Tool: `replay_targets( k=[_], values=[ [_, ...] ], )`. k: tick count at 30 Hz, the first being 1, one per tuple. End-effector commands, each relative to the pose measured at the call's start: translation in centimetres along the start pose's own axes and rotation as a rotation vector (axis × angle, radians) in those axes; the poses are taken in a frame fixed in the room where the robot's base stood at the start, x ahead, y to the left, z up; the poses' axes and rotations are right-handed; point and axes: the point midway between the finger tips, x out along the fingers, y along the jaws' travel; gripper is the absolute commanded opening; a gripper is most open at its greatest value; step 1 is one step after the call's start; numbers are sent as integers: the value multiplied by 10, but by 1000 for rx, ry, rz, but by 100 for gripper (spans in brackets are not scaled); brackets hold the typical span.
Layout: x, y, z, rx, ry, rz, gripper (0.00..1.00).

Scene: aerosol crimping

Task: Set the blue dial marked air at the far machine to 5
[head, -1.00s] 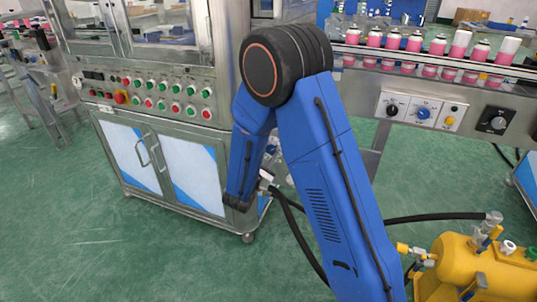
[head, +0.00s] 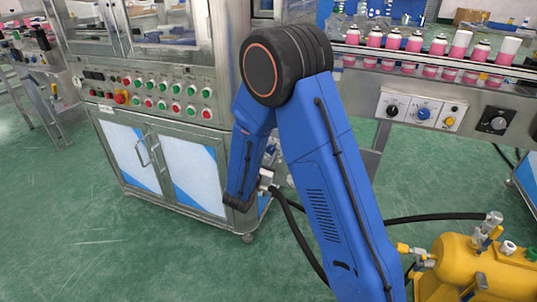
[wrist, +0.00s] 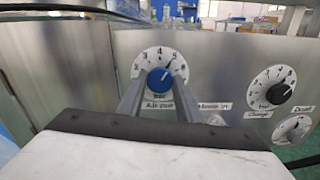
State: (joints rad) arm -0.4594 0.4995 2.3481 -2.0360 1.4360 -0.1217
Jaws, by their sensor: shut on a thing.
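In the wrist view a blue dial (wrist: 160,80) sits on a white round scale with black numbers, on a grey metal panel. A label below it reads something like "Air", partly blurred. The dial's mark seems to point up and right, near the 5, but it is too small to read exactly. My gripper (wrist: 160,94) has one finger on each side of the dial and is shut on it. The head view does not show my gripper; my blue arm hides that area.
In the head view, another blue dial (head: 423,113) is on the conveyor's front. A machine with buttons (head: 150,95) stands left; a yellow tank (head: 485,265) is at lower right.

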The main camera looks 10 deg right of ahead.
Motion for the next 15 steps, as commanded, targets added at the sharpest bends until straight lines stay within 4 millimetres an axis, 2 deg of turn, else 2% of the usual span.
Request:
replay_targets(
  k=[2,3,5,15],
  values=[
    [0,0,-1,-1,1,0,10],
    [0,0,-1,-1,1,0,39],
    [0,0,-1,-1,1,0,51],
    [-2,0,0,0,1,0,51]
  ],
)
